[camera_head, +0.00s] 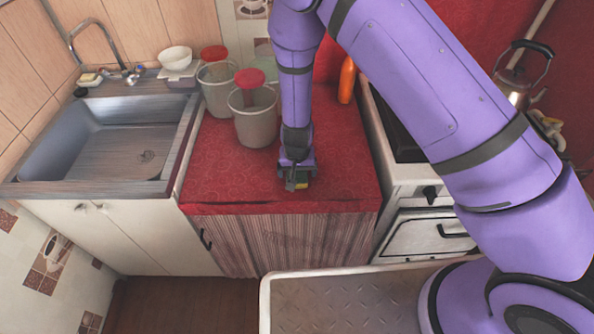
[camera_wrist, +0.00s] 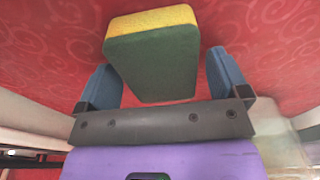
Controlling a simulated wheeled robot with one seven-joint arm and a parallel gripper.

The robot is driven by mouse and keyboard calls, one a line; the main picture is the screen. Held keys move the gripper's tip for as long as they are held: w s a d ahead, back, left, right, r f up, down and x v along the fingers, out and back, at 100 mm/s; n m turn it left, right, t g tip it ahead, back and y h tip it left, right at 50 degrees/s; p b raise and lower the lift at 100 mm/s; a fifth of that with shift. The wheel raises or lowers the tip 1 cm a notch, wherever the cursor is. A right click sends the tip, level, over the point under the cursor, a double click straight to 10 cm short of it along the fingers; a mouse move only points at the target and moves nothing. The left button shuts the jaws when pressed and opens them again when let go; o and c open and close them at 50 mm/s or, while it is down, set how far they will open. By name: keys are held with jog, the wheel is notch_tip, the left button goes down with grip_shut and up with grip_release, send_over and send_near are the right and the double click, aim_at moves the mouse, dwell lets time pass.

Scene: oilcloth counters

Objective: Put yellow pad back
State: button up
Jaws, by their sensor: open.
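The yellow pad (camera_wrist: 155,55) is a block with a yellow layer and a dark green layer. It is on the red oilcloth counter (camera_head: 230,170). In the head view only a small yellow bit of it (camera_head: 301,186) shows under my gripper (camera_head: 297,182), near the counter's front edge. In the wrist view my gripper (camera_wrist: 165,75) is open, with one blue finger on each side of the pad. A small gap shows at the right finger; I cannot tell whether the left finger touches it.
Two grey bins (camera_head: 257,128) with red-topped things in them stand behind left of my gripper. An orange bottle (camera_head: 347,82) stands at the back. The sink (camera_head: 110,135) is left, with a soap dish (camera_head: 90,80) at its back corner. The stove (camera_head: 425,185) is right.

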notch_tip(320, 180, up, 12)
jog(key=s, duration=0.1)
notch_tip(320, 180, up, 16)
jog(key=y, duration=0.2)
send_over(297, 174)
jog(key=d, duration=0.6)
jog(key=s+d+r, duration=0.5)
jog(key=d+r, duration=0.2)
jog(key=r, duration=0.3)
jog(key=s+d+r+t+h, duration=0.1)
jog(key=s+d+r+t, duration=0.1)
jog(key=s+d+r, duration=0.4)
jog(key=s+d+r+t+h, duration=0.1)
jog(key=s+d+r, duration=0.6)
jog(key=s, duration=0.7)
jog(key=shift+d+t, duration=0.4)
jog(key=shift+d, duration=0.1)
